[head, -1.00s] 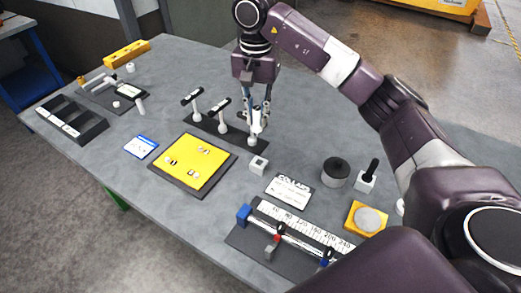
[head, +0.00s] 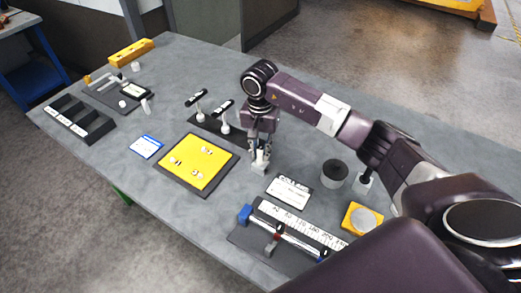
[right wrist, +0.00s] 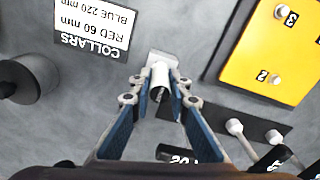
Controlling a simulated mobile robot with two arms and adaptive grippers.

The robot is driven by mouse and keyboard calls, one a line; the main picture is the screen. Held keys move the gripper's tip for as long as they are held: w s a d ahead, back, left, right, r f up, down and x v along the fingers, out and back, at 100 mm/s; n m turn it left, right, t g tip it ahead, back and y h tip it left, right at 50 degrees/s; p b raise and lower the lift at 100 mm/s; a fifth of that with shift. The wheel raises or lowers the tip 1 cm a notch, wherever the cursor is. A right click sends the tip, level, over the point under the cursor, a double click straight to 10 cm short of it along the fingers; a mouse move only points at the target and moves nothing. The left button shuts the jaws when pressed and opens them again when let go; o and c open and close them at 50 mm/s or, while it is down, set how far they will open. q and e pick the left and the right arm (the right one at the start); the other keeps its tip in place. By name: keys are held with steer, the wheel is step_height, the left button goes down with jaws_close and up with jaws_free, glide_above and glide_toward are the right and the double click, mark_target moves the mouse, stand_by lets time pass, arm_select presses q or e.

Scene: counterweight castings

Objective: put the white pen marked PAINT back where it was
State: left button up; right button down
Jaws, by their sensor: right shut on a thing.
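The white pen (right wrist: 160,75) is between the fingertips of my right gripper (right wrist: 158,87), which is shut on it; its dark end faces the wrist camera. A small white block holder (head: 258,168) stands on the grey table directly under my right gripper (head: 261,150). It also shows in the right wrist view (right wrist: 160,57), just beyond the pen. I cannot tell whether the pen's lower end is inside the holder or just above it. The PAINT marking cannot be read. My left gripper is not in view.
A black rack (head: 212,123) with black-topped white uprights stands just behind. A yellow board (head: 200,165) lies left, a COLLARS card (head: 288,191) right. A dark cylinder (head: 334,174) and a scale rail (head: 290,232) are farther right and in front.

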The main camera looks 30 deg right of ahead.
steer(key=shift+f+b, duration=0.25)
steer(key=shift+b, duration=0.1)
steer(key=c, duration=1.8)
jaws_free()
steer(key=shift+r, duration=0.1)
steer(key=shift+r+p, duration=0.35)
steer(key=shift+p, duration=0.15)
step_height(320, 180, up, 10)
steer(key=b, duration=0.5)
steer(key=shift+w+r, duration=0.1)
steer(key=shift+r, duration=0.75)
